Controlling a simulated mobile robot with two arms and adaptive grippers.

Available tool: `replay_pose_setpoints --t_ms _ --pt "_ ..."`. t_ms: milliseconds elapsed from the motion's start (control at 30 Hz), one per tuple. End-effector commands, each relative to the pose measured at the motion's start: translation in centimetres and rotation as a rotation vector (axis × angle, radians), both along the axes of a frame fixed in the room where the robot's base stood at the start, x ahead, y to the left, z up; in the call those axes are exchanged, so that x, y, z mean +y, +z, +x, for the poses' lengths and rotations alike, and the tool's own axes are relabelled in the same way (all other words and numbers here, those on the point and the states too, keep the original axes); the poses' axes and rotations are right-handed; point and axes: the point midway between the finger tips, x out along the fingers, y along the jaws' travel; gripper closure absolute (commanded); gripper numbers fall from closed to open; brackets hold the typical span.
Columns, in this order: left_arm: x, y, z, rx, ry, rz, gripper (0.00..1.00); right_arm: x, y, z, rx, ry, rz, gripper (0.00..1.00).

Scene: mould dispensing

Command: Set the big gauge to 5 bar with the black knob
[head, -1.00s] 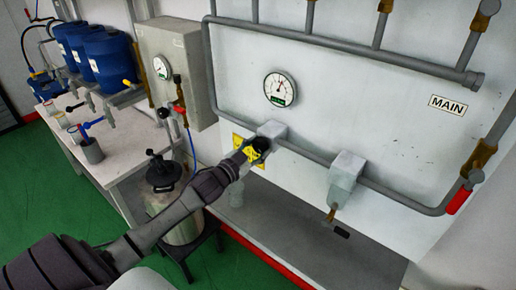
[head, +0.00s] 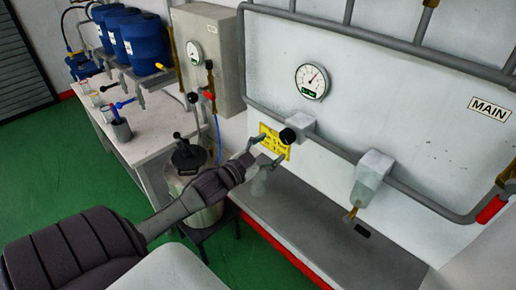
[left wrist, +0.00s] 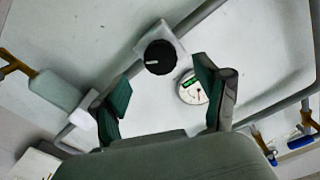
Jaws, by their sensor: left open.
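The big gauge (head: 312,81) is a round white dial on the pale wall panel, with a reddish needle pointing up and to the right; its numbers are too small to read. The black knob (head: 288,136) sits on a grey block on the pipe below it. My left gripper (head: 267,151) is open and empty, in front of the knob and apart from it. In the left wrist view the knob (left wrist: 160,57) shows a white mark and lies beyond the gap between the fingers (left wrist: 162,86). The gauge (left wrist: 193,91) is partly behind one finger there. My right gripper is out of view.
A grey cabinet (head: 207,60) with a smaller gauge (head: 194,52) stands to the left. A grey block with a brass nozzle (head: 372,171) hangs right of the knob. The grey shelf (head: 330,225) below is mostly clear.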

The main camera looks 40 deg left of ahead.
Motion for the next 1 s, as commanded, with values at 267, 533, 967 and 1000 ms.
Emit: replay_pose_setpoints --t_ms 267,533,967,1000 --pt "0.3 -0.1 -4.3 0.001 0.0 -0.001 0.26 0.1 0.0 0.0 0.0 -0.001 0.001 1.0" --pt "0.4 0.0 -5.2 -0.001 0.001 0.0 0.26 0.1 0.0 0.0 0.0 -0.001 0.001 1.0" --pt "0.4 0.0 -5.2 -0.001 0.0 0.0 0.26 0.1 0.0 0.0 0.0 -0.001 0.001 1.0" --pt "0.4 -0.1 -5.2 0.002 0.002 -0.001 0.26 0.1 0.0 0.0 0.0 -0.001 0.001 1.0"
